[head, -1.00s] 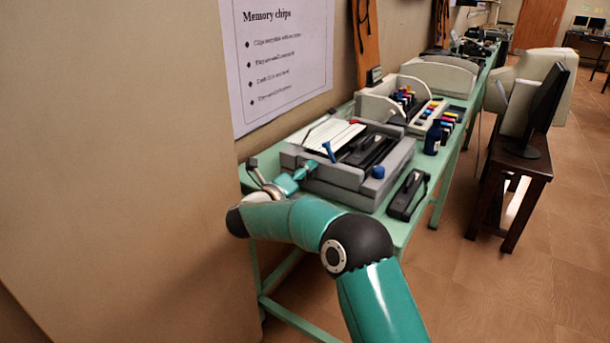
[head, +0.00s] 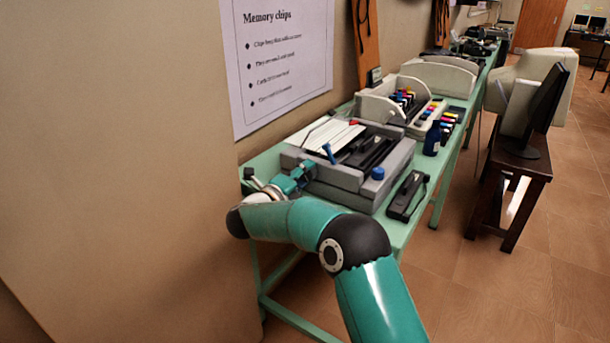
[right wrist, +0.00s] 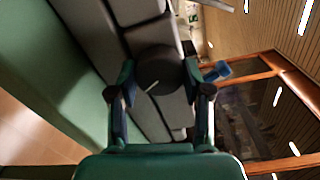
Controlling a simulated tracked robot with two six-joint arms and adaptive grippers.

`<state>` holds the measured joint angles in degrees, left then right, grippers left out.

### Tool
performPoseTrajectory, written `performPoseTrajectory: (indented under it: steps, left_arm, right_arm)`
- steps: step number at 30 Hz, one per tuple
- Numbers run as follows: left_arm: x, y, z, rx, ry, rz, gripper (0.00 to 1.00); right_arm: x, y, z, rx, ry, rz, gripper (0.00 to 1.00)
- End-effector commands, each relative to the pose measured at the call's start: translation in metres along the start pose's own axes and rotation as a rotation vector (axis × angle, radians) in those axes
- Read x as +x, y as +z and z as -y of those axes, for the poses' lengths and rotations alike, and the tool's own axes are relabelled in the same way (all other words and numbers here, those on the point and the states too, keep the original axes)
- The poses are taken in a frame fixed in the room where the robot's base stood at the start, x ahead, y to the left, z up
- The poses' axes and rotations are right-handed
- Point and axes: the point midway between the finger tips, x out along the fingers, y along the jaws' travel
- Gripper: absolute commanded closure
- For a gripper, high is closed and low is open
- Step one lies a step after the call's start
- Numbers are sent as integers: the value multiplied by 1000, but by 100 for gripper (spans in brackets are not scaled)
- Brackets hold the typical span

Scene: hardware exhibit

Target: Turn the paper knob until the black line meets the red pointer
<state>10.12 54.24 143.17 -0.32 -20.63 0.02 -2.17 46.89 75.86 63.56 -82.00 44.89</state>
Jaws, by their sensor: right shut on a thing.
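The grey printer (head: 355,186) stands on the green table. My right gripper (head: 300,172) is at its left side. In the right wrist view a round dark knob (right wrist: 158,66) sits on the printer's grey side, between the two fingers of my right gripper (right wrist: 160,80), which is shut on it. A short pale line shows on the knob's face, slanting toward its lower left edge. In the head view the knob is hidden behind the gripper. My left gripper is not in view.
A black device (head: 407,194) lies at the table's front edge, right of the printer. A dark blue bottle (head: 432,138) and a cream unit with coloured cartridges (head: 424,116) stand behind. The wall and a poster (head: 277,55) close off the left.

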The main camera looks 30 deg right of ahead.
Motion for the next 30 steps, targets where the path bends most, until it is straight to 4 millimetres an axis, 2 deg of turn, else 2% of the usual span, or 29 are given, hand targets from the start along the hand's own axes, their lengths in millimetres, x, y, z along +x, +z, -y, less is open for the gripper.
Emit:
performPoseTrajectory:
  steps: [1, 2, 6, 16, 20, 23, 30]
  left_arm:
    - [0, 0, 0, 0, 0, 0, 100]
    - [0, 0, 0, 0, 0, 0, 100]
    - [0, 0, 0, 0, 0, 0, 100]
    - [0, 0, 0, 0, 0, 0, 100]
    - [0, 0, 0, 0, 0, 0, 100]
    - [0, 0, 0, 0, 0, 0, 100]
    - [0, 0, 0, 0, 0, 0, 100]
  right_arm:
    - [-2, 4, 0, 0, 2, 15, 86]
    - [-2, 4, 0, 0, 2, 15, 50]
    - [-2, 3, 0, 1, 1, 11, 26]
    - [-1, 1, 0, 1, 1, 5, 26]
    - [-9, 1, 0, 1, 2, 5, 26]
    - [-22, 2, 0, 0, 2, 7, 26]
    - [-70, 2, -1, 0, 2, 9, 26]
